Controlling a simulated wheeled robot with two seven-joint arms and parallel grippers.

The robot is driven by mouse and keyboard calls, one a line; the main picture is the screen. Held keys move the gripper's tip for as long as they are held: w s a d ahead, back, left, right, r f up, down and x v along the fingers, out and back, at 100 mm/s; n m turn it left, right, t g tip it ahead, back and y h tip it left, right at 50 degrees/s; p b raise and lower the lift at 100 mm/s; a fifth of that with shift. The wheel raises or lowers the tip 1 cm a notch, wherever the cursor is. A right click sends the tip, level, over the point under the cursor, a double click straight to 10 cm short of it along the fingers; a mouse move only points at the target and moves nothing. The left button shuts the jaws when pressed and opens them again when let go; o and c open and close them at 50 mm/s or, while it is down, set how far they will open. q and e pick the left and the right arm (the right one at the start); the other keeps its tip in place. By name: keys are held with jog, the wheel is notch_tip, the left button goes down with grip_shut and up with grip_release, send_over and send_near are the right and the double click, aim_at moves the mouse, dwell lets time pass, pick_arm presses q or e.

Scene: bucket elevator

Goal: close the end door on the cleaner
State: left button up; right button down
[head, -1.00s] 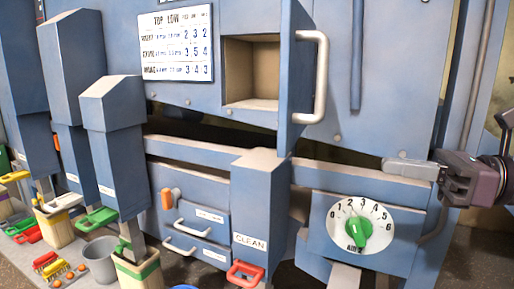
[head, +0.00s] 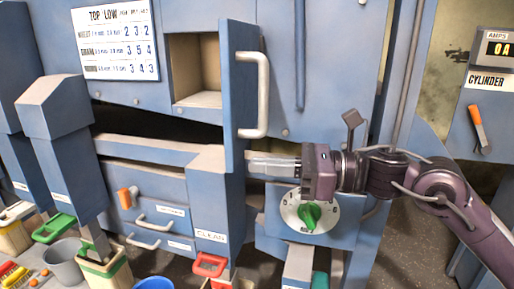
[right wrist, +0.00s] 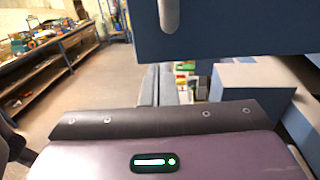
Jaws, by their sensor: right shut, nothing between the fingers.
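The end door (head: 236,90) is a blue panel with a pale bar handle (head: 262,95). It stands open, swung outward, on the right side of a square opening (head: 197,70) in the blue cleaner (head: 330,70). My right gripper (head: 252,166) is shut and empty. Its pale fingertips are beside the door's lower end, below the handle; I cannot tell whether they touch it. In the right wrist view the door (right wrist: 240,28) and the handle's end (right wrist: 168,14) fill the top, just beyond the shut fingers (right wrist: 160,85). My left gripper is not in view.
A dial with a green knob (head: 310,216) is below my right gripper. A blue spout marked CLEAN (head: 209,200) stands under the door. Buckets, including a grey one (head: 63,262), stand at lower left. A control panel (head: 492,60) is at right.

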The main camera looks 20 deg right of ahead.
jog(key=shift+w+a+r+p, duration=0.1)
jog(key=shift+w+a+p, duration=0.25)
jog(key=shift+a, duration=0.3)
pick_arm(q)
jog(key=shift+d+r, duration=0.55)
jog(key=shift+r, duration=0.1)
pick_arm(e)
jog(key=shift+a, duration=0.1)
